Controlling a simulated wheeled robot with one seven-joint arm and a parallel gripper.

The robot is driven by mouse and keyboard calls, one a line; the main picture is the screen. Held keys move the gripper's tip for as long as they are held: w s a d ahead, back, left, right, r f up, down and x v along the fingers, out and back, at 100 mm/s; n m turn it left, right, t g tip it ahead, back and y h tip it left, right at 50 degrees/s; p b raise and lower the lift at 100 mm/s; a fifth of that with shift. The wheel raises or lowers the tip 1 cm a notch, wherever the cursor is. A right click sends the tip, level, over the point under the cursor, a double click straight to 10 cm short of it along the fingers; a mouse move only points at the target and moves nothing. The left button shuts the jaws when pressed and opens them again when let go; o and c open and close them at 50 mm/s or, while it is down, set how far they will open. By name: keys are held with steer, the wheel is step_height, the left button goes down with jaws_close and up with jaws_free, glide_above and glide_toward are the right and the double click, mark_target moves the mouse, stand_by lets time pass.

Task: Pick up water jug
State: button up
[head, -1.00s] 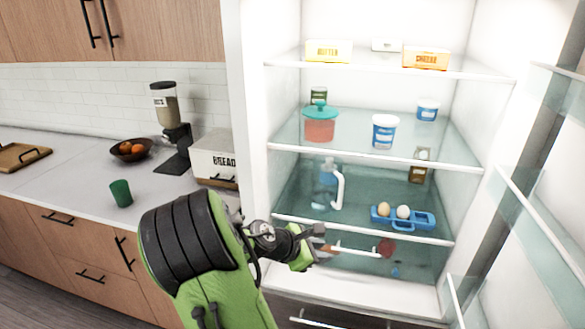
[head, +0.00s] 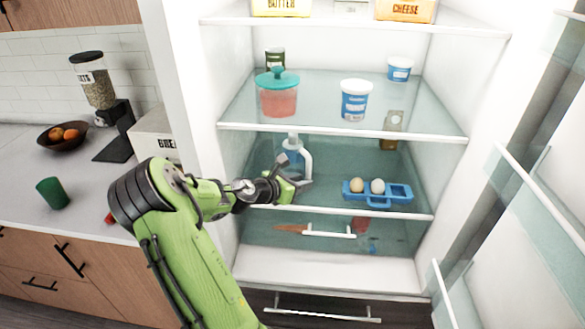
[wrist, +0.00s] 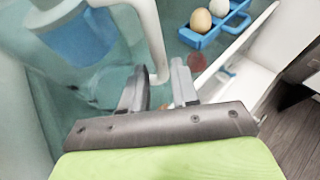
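The water jug (head: 290,155) stands on the fridge's lower glass shelf, toward the left, with a white handle on its right side. In the wrist view, its blue and clear body (wrist: 85,40) is at upper left. Its white handle (wrist: 152,30) runs down to just beyond the gap between my fingers. My gripper (head: 301,187) is in front of the jug's lower part and hides some of it. In the wrist view, my gripper (wrist: 160,82) is open with nothing held. I cannot tell whether a finger touches the handle.
A blue egg holder (head: 378,197) with two eggs is right of the jug on the same shelf. A red container with teal lid (head: 278,95) and a white-blue tub (head: 355,102) stand on the shelf above. The open fridge door (head: 545,190) borders the right.

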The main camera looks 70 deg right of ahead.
steer(key=x, duration=0.5)
steer(key=shift+s+d+f, duration=0.1)
steer(key=shift+s+d, duration=0.1)
steer(key=shift+d, duration=0.05)
steer(key=shift+a, duration=0.15)
jaws_close()
